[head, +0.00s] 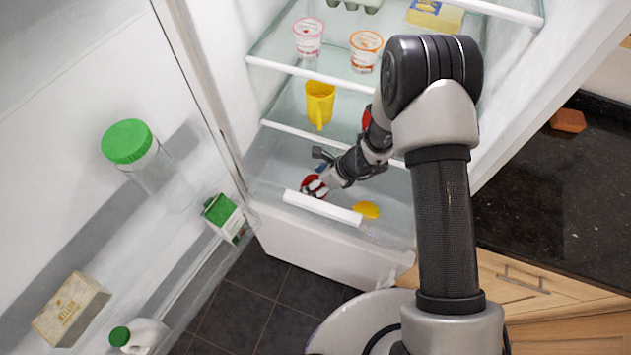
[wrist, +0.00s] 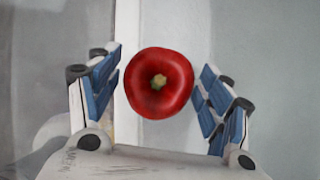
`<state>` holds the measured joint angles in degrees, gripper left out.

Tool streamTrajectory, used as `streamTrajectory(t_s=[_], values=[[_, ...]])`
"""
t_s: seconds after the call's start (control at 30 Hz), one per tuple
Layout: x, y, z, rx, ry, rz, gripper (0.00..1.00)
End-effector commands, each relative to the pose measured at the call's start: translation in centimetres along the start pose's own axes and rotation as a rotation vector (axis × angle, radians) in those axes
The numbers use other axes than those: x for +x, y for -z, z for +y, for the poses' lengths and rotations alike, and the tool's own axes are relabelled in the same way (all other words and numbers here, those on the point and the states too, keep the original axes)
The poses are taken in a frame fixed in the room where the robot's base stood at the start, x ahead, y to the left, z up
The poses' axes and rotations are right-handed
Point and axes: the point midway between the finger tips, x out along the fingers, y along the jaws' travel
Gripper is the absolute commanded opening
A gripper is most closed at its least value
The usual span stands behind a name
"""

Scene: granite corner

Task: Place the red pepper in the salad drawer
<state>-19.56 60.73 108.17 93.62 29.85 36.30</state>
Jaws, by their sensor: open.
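The red pepper (wrist: 160,84) sits between the two blue-padded fingers of my gripper (wrist: 162,63) in the wrist view, stem facing the camera. The fingers are open, with narrow gaps beside it. In the head view my gripper (head: 322,184) is low in the fridge, just behind the white front strip of the salad drawer (head: 322,208). Only part of the pepper (head: 310,184) shows there, beside the fingers. I cannot tell whether it rests on the drawer floor.
A yellow item (head: 366,209) lies right of my gripper in the drawer area. The open fridge door (head: 80,150) at left holds a jar and cartons. Something red is partly hidden behind my arm.

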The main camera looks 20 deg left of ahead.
Motion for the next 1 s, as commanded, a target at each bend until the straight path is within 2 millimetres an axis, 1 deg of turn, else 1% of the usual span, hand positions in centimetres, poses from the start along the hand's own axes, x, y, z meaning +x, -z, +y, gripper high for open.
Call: streamTrajectory(t_s=[0.17,0.4,0.53,0.6,0.7,1.0], values=[[-2.8,-0.2,-0.1,0.001,0.003,-0.001,0.72],[-8.1,-0.3,0.0,0.001,0.003,-0.002,0.72],[-10.4,-0.2,0.0,0.001,0.003,-0.002,0.72],[-11.2,-0.2,0.0,0.000,0.001,-0.001,0.72],[-11.9,-0.1,0.0,0.000,0.001,-0.001,0.72],[-12.4,-0.2,0.0,-0.010,0.002,-0.002,0.72]])
